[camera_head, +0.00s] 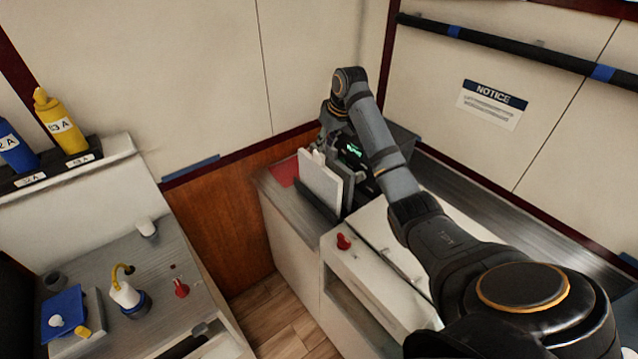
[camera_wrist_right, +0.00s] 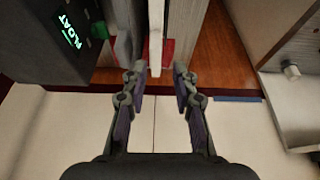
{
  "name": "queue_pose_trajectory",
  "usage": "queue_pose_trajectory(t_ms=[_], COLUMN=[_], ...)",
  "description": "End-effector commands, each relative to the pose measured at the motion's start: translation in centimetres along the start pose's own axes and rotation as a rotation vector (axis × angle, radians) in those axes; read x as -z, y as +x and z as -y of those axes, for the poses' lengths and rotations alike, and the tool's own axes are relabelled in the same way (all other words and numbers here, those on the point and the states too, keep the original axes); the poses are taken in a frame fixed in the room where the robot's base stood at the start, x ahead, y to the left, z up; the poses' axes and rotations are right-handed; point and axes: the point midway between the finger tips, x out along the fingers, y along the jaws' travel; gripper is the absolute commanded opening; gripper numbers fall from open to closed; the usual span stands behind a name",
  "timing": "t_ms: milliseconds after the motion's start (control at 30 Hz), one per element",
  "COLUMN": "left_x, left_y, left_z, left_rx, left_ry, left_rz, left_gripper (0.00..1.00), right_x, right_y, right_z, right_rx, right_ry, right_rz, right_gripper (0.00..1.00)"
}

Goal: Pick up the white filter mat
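The white filter mat (camera_head: 320,184) stands upright as a thin panel beside grey panels on the far end of the right counter. In the right wrist view its edge (camera_wrist_right: 155,42) is a narrow pale strip pointing at my gripper. My right gripper (camera_wrist_right: 158,80) is open, with one finger on each side of the strip's near end and a visible gap to both. In the head view the right gripper (camera_head: 320,150) is above the mat's top edge, partly hidden by its own wrist. My left gripper is not in view.
A dark device with a green display (camera_head: 353,150) stands right behind the panels. A red mat (camera_head: 284,173) lies left of them. A red knob (camera_head: 343,241) sits on the nearer white surface. The left bench (camera_head: 205,300) holds several small items.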

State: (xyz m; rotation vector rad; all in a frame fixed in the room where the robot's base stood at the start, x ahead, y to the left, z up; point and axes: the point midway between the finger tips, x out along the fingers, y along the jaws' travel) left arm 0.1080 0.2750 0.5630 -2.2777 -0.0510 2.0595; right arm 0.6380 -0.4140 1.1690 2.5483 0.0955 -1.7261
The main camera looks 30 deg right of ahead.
Motion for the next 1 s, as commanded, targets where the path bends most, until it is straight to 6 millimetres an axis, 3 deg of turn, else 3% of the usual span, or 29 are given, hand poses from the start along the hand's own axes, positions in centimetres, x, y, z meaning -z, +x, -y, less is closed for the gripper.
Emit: queue_pose_trajectory(t_ms=[100, 233, 500, 767, 900, 1000], left_x=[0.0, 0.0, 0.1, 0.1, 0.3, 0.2], left_y=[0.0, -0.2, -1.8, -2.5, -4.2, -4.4], left_z=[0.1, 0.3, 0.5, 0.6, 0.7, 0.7], left_rx=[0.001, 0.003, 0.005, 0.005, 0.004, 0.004], left_ry=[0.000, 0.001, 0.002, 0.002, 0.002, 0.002], left_rz=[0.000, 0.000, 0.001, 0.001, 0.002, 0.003], left_gripper=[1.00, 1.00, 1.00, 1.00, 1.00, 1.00], right_x=[1.0, 1.1, 1.2, 1.3, 1.5, 1.5], right_y=[-1.3, -1.2, 3.0, 4.2, 6.2, 7.9], right_z=[-0.9, -0.9, -0.8, -0.8, -0.9, -0.9], right_rx=[0.014, 0.017, 0.017, 0.016, 0.018, 0.017], right_ry=[0.015, 0.015, 0.015, 0.015, 0.017, 0.015], right_rz=[-0.010, -0.010, -0.009, -0.010, -0.007, -0.010], right_gripper=[0.28, 0.28, 0.28, 0.28, 0.28, 0.28])
